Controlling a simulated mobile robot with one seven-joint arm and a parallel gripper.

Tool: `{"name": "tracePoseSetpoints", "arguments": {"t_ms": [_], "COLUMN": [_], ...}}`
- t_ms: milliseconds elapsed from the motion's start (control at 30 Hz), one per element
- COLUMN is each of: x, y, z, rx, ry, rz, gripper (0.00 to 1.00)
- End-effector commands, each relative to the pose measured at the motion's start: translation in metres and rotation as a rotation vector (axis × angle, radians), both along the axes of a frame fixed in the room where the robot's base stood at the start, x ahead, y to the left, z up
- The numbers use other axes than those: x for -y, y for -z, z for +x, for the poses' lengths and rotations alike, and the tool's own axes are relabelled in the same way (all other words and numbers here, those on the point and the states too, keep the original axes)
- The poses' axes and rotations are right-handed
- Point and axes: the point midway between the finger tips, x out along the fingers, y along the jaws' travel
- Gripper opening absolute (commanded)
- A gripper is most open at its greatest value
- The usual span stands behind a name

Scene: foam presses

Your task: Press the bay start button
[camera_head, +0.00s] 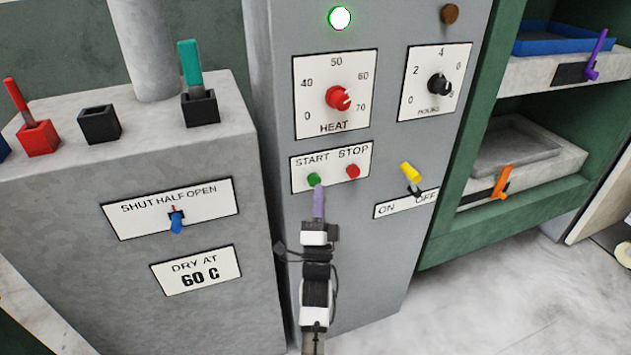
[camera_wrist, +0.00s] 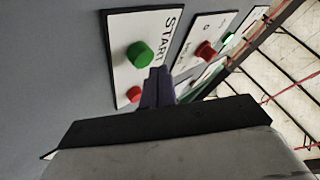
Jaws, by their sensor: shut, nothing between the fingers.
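The green START button (camera_head: 314,180) sits on a white label plate on the grey control panel, left of the red STOP button (camera_head: 352,171). My gripper (camera_head: 318,192) is shut and empty, its purple fingertips just below the START button in the head view. In the wrist view the green button (camera_wrist: 139,54) stands out from the plate, and my fingertips (camera_wrist: 158,75) are close beside it. I cannot tell whether they touch it. The red STOP button (camera_wrist: 134,94) is partly hidden beside the fingers. A lamp (camera_head: 340,18) above glows green-white.
A red HEAT knob (camera_head: 338,97) and a black HOURS knob (camera_head: 438,84) are above. A yellow ON/OFF lever (camera_head: 411,173) is to the right. Green shelving with trays (camera_head: 515,155) stands right.

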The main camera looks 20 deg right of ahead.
Motion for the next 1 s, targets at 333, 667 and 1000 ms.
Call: {"name": "tracePoseSetpoints", "arguments": {"t_ms": [333,667,1000], "x": [0.001,0.001,0.002], "y": [-0.001,-0.001,0.000], "z": [-0.005,-0.037,-0.050], "rx": [0.000,-0.001,0.001], "ry": [0.001,0.000,0.001], "rz": [0.000,0.000,0.000], "gripper": [0.00,0.00,0.00]}}
